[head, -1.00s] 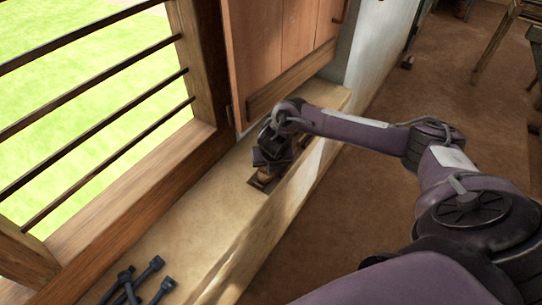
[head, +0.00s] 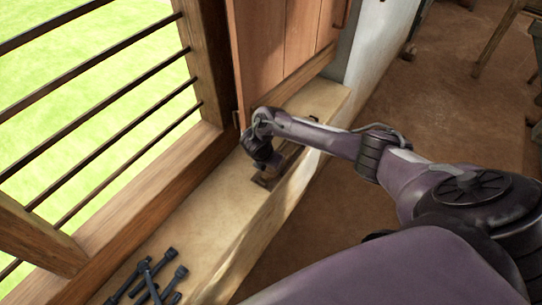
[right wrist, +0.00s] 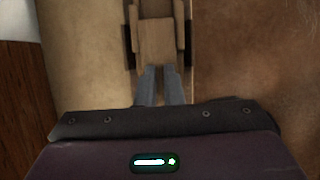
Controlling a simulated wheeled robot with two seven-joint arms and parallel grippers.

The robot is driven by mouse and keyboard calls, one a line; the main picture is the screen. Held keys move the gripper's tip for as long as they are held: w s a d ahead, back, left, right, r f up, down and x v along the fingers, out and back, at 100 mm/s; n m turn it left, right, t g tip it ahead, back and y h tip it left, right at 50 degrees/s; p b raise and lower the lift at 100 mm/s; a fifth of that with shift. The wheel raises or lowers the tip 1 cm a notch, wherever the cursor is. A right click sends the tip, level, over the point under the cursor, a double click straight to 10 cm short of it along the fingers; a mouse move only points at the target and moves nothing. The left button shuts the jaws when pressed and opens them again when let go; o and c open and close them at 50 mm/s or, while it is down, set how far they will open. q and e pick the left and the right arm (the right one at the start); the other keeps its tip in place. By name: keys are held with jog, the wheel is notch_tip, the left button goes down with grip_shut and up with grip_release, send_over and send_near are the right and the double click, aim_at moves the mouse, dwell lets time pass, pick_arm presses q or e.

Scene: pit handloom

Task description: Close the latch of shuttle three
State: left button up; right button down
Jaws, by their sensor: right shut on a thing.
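A dark-framed wooden shuttle (head: 290,155) lies on the pale ledge under the cupboard, partly covered by my right gripper (head: 268,166). In the right wrist view a pale wooden piece (right wrist: 157,45) sits between dark side parts, running away from me. The two grey fingers of my right gripper (right wrist: 160,80) are close together at the near end of this wooden piece, shut on it. I cannot tell whether this piece is the latch. The fingertips are hard to make out in the head view. My left gripper is not in view.
Several dark bobbin-like rods (head: 150,283) lie on the ledge (head: 215,225) at the near end. A barred window (head: 95,120) is on the left, a wooden cupboard (head: 285,45) above the ledge's far part.

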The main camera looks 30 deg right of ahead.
dwell(0.3)
jog(key=c, duration=1.8)
grip_release()
jog(key=p+v, duration=0.2)
jog(key=v, duration=0.6)
jog(key=shift+f, duration=0.1)
